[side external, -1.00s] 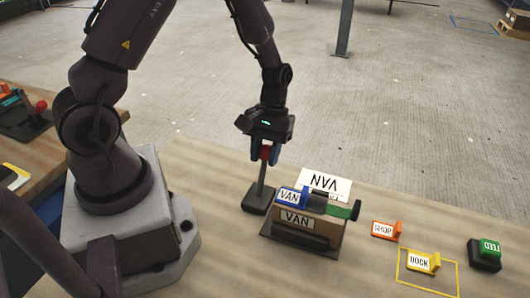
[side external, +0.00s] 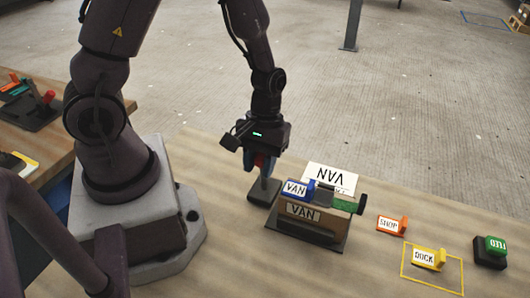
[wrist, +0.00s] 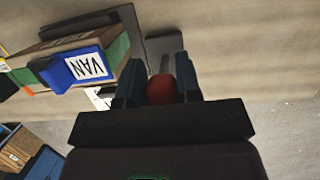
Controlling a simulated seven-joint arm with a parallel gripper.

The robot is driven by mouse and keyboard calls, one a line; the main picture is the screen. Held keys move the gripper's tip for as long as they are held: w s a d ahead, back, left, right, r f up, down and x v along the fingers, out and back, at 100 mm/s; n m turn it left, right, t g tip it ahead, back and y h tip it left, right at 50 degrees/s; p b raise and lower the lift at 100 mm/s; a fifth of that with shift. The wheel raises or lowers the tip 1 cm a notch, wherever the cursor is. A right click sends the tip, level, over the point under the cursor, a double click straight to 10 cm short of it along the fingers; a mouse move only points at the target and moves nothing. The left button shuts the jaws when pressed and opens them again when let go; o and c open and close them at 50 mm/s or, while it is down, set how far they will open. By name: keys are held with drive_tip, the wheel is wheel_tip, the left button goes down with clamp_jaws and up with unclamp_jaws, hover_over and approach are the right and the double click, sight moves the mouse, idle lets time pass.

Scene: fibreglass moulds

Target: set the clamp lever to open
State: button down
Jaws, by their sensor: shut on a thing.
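The clamp lever is a thin grey rod with a red knob (side external: 260,160) on a dark base (side external: 264,191), beside the box marked VAN. My gripper (side external: 258,165) points down and is shut on the red knob. In the wrist view the knob (wrist: 160,90) sits between the two blue-grey fingers, with the rod running from it to the base. The rod leans to the left in the side view, and the fingers hide part of it. I see no open or shut marking on the base.
Just right of the lever stands a VAN box (side external: 303,222) with a blue VAN tag (side external: 295,189) and a green strap. The front bench is clear.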

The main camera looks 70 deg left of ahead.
drive_tip(key=shift+s+d+f, duration=0.4)
drive_tip(key=shift+s+d, duration=0.2)
drive_tip(key=shift+s+d+f, duration=0.35)
drive_tip(key=shift+s+d, duration=0.2)
drive_tip(key=c, duration=0.8)
unclamp_jaws()
drive_tip(key=shift+w, duration=0.1)
drive_tip(key=v, duration=1.3)
